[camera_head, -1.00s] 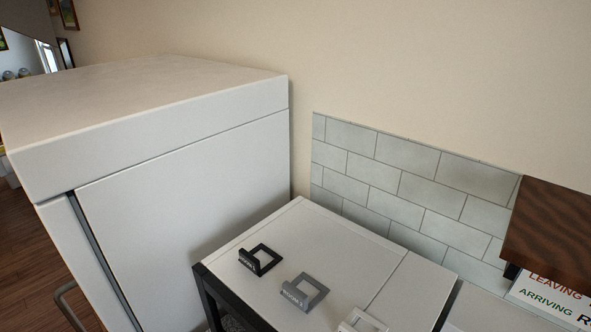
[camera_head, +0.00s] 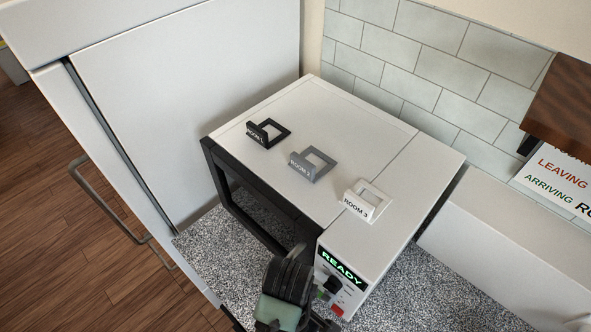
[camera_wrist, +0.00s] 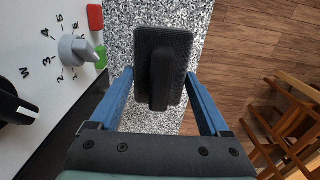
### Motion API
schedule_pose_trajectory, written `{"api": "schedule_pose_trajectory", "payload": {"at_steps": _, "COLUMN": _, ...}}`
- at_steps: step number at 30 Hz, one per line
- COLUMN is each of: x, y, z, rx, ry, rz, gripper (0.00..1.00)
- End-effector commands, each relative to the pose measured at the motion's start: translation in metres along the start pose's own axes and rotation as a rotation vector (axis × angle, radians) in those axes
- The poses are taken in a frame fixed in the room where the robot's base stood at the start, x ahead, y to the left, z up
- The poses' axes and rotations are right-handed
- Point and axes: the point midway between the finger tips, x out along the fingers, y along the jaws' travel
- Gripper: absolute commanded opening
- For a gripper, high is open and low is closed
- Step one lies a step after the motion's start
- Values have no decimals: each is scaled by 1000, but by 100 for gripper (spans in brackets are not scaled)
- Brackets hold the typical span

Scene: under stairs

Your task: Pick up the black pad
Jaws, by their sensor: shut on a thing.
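The black pad (camera_wrist: 172,48) is a dark rounded rectangle with a raised bar along its middle. In the wrist view it sits between the two blue fingers of my gripper (camera_wrist: 160,74), which is shut on it. Speckled counter shows behind it. In the head view my gripper (camera_head: 290,283) is at the bottom middle, in front of the white appliance (camera_head: 385,150). I cannot clearly make out the pad there.
A white cabinet (camera_head: 185,100) stands left.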

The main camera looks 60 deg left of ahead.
Motion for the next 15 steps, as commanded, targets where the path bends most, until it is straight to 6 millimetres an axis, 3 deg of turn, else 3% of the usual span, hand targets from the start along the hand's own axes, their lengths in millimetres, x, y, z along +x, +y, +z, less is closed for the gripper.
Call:
{"api": "schedule_pose_trajectory", "payload": {"at_steps": 9, "x": 6, "y": -89, "z": -1, "rx": -4, "ry": 1, "rz": -6, "gripper": 26}}
{"api": "schedule_pose_trajectory", "payload": {"at_steps": 15, "x": 4, "y": -137, "z": -2, "rx": -4, "ry": 0, "rz": -5, "gripper": 26}}
